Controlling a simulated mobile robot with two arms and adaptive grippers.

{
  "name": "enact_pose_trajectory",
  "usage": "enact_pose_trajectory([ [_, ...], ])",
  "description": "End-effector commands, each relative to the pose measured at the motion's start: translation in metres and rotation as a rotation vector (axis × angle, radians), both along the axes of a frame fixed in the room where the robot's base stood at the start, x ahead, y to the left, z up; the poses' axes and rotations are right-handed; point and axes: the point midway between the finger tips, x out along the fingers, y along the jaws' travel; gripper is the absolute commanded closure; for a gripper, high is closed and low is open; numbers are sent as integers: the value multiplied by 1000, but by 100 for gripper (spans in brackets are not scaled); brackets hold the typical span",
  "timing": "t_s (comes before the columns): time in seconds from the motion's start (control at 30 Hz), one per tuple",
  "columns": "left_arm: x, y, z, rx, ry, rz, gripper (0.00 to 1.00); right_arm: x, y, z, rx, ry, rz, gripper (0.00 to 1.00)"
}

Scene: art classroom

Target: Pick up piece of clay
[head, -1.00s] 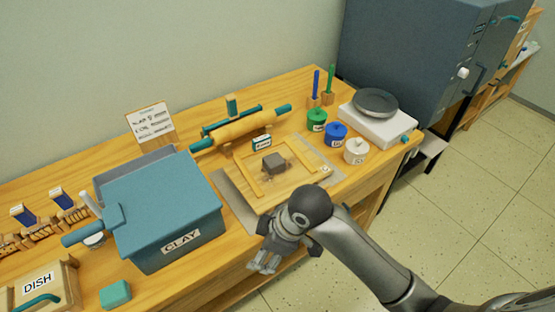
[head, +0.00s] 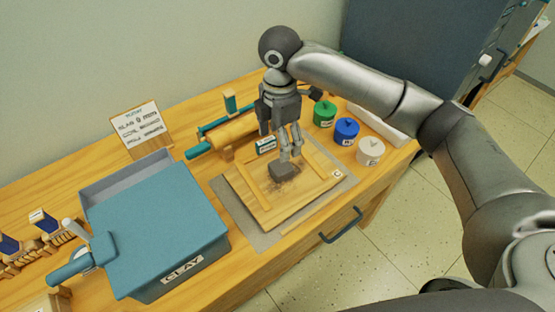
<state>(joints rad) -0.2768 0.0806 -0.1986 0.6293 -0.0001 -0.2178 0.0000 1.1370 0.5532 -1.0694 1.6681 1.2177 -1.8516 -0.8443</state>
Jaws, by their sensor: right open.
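The piece of clay (head: 281,173) is a small dark grey block. It lies on the wooden board (head: 262,203), which has raised strips and sits on a grey mat. My right gripper (head: 291,155) points down just above and behind the clay, its fingers open and empty. In this view the fingertips come close to the clay's upper edge; I cannot tell whether they touch it. My left gripper is not in view.
A blue box labelled CLAY (head: 160,225) stands left of the board. The rolling pin (head: 222,135) lies behind it. Green (head: 324,113), blue (head: 346,130) and white (head: 370,151) jars stand to its right. A drawer handle (head: 341,226) sticks out at the front.

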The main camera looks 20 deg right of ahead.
Motion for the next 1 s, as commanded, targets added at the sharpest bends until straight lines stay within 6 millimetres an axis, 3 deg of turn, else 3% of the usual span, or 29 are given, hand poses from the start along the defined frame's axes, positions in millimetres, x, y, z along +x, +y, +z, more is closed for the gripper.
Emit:
enact_pose_trajectory([
  [0.2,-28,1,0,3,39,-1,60,-1,0,-36,0,4,0,29],
  [0.37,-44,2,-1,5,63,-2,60,-1,0,-49,0,1,-1,29],
  [0.7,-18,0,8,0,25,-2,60,-4,-3,-93,0,2,0,29],
  [1.0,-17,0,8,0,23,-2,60,-3,-2,-101,0,-2,1,29],
])
